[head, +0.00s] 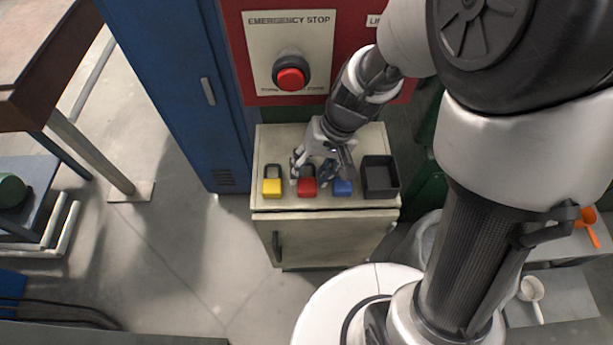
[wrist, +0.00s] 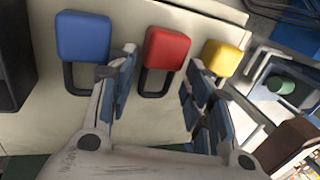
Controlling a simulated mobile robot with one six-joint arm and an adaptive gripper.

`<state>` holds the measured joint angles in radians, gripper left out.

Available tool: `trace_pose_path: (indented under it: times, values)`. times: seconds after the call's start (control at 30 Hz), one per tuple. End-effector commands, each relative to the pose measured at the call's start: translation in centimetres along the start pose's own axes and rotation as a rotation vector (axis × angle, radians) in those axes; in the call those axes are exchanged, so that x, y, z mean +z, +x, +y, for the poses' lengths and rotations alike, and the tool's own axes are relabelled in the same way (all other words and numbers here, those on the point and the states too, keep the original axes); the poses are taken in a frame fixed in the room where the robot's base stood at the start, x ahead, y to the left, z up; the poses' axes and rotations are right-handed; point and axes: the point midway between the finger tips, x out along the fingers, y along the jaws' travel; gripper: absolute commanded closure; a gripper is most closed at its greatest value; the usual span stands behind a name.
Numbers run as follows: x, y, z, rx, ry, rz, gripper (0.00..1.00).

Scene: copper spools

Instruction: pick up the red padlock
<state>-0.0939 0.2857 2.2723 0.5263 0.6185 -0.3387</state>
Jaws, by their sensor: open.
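The red padlock (head: 307,187) lies on top of the small cream cabinet (head: 262,150), between the yellow padlock (head: 272,186) and the blue padlock (head: 342,187). In the wrist view the red padlock (wrist: 167,48) shows its body and dark shackle, with the blue padlock (wrist: 83,38) at left and the yellow padlock (wrist: 222,58) at right. My gripper (head: 312,178) is open over the red padlock. In the wrist view its two fingers (wrist: 158,80) stand apart on either side of the red padlock's shackle. I cannot tell whether they touch it.
A dark open tray (head: 380,178) stands on the cabinet right of the blue padlock. Behind the cabinet is a red panel with an emergency stop button (head: 290,78). A tall blue locker (head: 180,90) stands at left.

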Motion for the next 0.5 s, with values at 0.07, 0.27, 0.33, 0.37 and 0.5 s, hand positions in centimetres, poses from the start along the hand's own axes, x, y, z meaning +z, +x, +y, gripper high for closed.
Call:
trace_pose_path:
  times: [0.07, 0.27, 0.33, 0.37, 0.5]
  values:
    - [0.09, 0.93, 0.03, 0.001, -0.002, -0.002, 0.54]
    - [0.05, 0.85, -0.03, 0.0, -0.001, 0.0, 0.54]
    - [0.05, 0.84, -0.02, 0.0, -0.001, 0.0, 0.58]
    - [0.05, 0.84, -0.02, 0.0, -0.001, 0.0, 0.6]
    - [0.05, 0.84, -0.01, 0.0, -0.001, 0.0, 0.69]
